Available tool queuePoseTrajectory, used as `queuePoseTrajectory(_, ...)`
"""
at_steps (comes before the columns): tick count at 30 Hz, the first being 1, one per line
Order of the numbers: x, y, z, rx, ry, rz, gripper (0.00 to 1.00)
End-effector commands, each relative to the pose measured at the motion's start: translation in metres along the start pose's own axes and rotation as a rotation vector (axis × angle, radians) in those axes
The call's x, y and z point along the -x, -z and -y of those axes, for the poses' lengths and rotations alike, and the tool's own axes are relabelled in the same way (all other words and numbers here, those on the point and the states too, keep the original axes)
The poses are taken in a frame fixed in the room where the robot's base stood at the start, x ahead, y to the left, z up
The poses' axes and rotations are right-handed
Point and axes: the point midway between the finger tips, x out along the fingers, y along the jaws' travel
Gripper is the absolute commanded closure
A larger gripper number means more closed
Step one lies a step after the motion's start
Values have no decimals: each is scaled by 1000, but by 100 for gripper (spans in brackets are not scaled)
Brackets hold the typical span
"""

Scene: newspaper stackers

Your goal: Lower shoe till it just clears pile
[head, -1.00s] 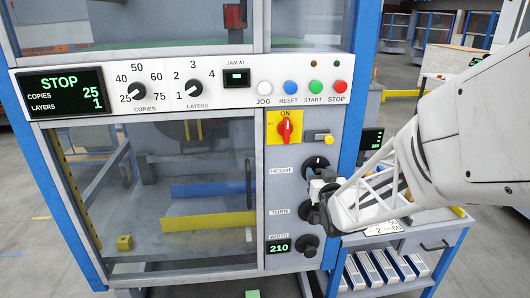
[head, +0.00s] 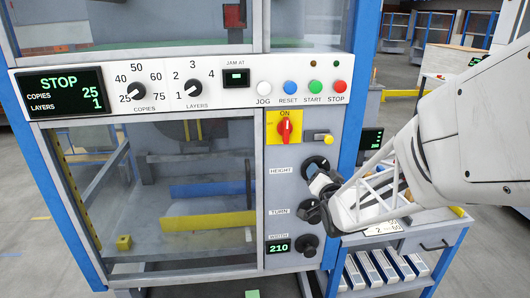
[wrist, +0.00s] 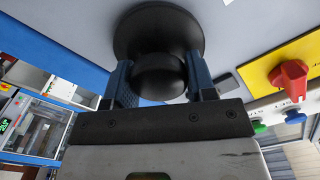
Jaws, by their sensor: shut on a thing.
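The HEIGHT knob (head: 315,164) is a round black knob on the grey panel, below the yellow and red ON switch (head: 284,126). My gripper (head: 322,184) is at this knob, and part of the knob is hidden behind it. In the wrist view the fingers stand on both sides of the black knob (wrist: 160,75), shut on it. Behind the machine's window are a blue bar (head: 212,189) and a yellow bar (head: 208,221). I cannot clearly make out the shoe or a pile there.
The TURN knob sits just below, partly hidden by my gripper. The WIDTH knob (head: 307,246) is lower, beside a display (head: 279,247) reading 210. The top display (head: 62,94) reads STOP, copies 25, layers 1. A cart (head: 395,252) stands at the right.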

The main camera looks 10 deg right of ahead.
Motion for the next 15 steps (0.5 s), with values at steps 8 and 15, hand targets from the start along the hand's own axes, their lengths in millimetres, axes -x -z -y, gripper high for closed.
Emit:
queuePoseTrajectory(8, 0, 0, -1, -155, 0, 0, 73)
queuePoseTrajectory(15, 0, 0, -1, -202, 0, 0, 73)
